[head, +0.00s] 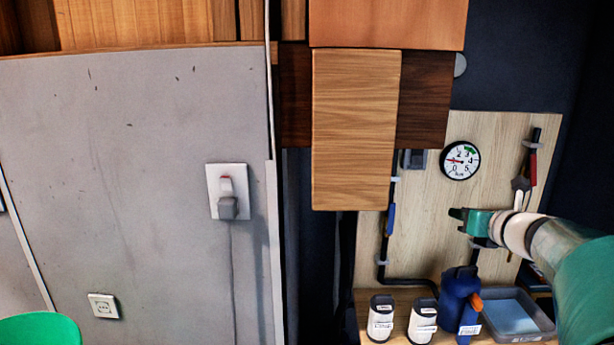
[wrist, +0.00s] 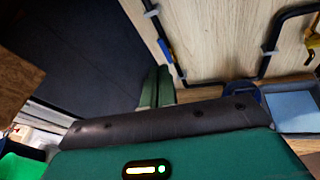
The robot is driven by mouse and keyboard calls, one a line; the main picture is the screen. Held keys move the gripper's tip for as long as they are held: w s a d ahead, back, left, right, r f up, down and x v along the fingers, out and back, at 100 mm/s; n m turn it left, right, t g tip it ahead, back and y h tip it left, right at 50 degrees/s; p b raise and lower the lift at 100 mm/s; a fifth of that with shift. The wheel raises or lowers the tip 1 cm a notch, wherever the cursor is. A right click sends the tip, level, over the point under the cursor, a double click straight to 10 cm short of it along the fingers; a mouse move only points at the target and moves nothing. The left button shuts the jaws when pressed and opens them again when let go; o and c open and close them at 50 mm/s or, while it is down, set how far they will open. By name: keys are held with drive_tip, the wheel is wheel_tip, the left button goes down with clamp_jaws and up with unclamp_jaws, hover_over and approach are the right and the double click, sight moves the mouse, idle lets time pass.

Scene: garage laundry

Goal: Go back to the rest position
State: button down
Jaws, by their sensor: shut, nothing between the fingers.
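My gripper (head: 456,219) is at the right of the head view, at the end of my outstretched arm. It is in front of the wooden board with the pipe and gauge, and it points left. Its green fingers are together with nothing between them. In the wrist view the shut fingers (wrist: 156,88) stand up beyond the dark edge of the gripper body, against a dark wall and the board. They appear clear of the board, but the exact gap cannot be told.
A wooden board (head: 420,240) carries a gauge (head: 460,160) and a black pipe. Below stand two white containers (head: 381,318), a blue jug (head: 458,300) and a grey tray (head: 517,316). A wooden panel (head: 353,130) hangs left of the board.

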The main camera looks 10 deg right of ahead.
drive_tip(key=s+a+f+n+g+y, duration=0.1)
drive_tip(key=s+a+f+n+g, duration=0.1)
drive_tip(key=a+n, duration=0.45)
drive_tip(key=s+a+f+n+g+y, duration=0.1)
drive_tip(key=s+a+f+n+g, duration=0.15)
drive_tip(key=a+n, duration=0.4)
drive_tip(key=s+a+f+n+g+y, duration=0.15)
drive_tip(key=a+n, duration=0.25)
drive_tip(key=a, duration=0.5)
drive_tip(key=s+a+f+n+g+h, duration=0.1)
drive_tip(key=s+a+f+n+h, duration=0.1)
drive_tip(key=s+n, duration=0.6)
drive_tip(key=s+a+f+n+g+h, duration=0.2)
drive_tip(key=s+a+f+n, duration=0.3)
drive_tip(key=s+n, duration=0.3)
drive_tip(key=n, duration=0.4)
drive_tip(key=shift+s+f+n, duration=0.2)
drive_tip(key=shift+n, duration=0.2)
